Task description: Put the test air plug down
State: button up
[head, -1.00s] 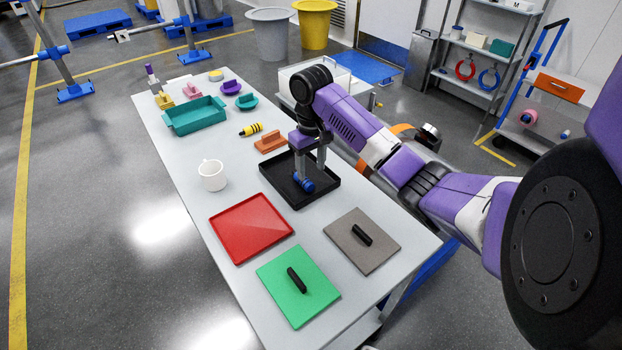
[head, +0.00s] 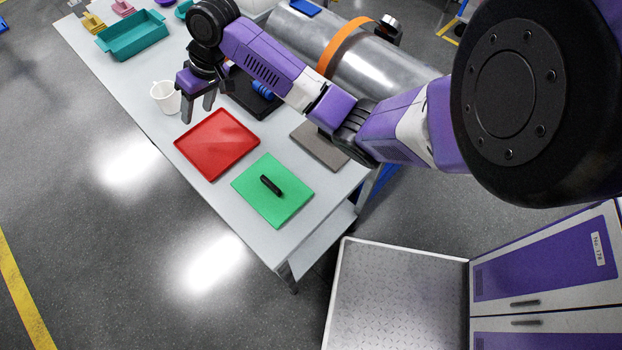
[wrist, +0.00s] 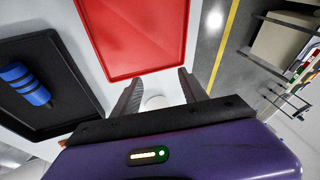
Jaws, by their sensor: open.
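The test air plug, a blue cylinder with dark bands, lies on its side in the black tray (head: 240,100). In the head view the plug (head: 263,88) is partly hidden behind my arm. In the wrist view the plug (wrist: 26,84) lies on the floor of the tray (wrist: 62,90), clear of my fingers. My gripper (head: 197,112) is open, pointing down, to the left of the tray. It is above the table between the white mug and the red tray, apart from the plug.
The white mug (head: 165,98) stands close to the left of my fingers. The red tray (head: 217,143) lies just in front, with the green plate (head: 285,198) and its black handle beyond. A grey-brown plate (head: 318,146) is partly under my arm. A teal bin (head: 135,36) stands farther back.

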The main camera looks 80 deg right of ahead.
jog(key=w+a, duration=0.1)
jog(key=a, duration=0.2)
jog(key=w+a+f+t, duration=0.1)
jog(key=a, duration=0.3)
jog(key=w+a+t+y, duration=0.1)
jog(key=a, duration=0.2)
jog(key=shift+w+a+f, duration=0.35)
jog(key=shift+w+f, duration=0.05)
jog(key=s+a+f+m+t, duration=0.1)
jog(key=s+a+t, duration=0.15)
jog(key=a, duration=0.65)
jog(key=s+a+f+t, duration=0.2)
jog(key=s+a, duration=0.2)
jog(key=a, duration=0.4)
jog(key=s+r+n+t+h, duration=0.1)
jog(key=s+r+h, duration=0.1)
jog(key=s, duration=1)
jog(key=s+r+n+t+h, duration=0.1)
jog(key=s+r+h, duration=0.15)
jog(key=s, duration=0.95)
jog(key=s+d+r+n+t+y, duration=0.1)
jog(key=s+d+r+n+y, duration=0.1)
jog(key=s+r, duration=0.4)
jog(key=shift+s+d+r+n+t, duration=0.2)
jog(key=shift+s+r+n+t, duration=0.15)
jog(key=shift+r+n, duration=0.6)
jog(key=shift+f, duration=0.15)
jog(key=shift+f+b, duration=1.15)
jog(key=shift+b, duration=0.1)
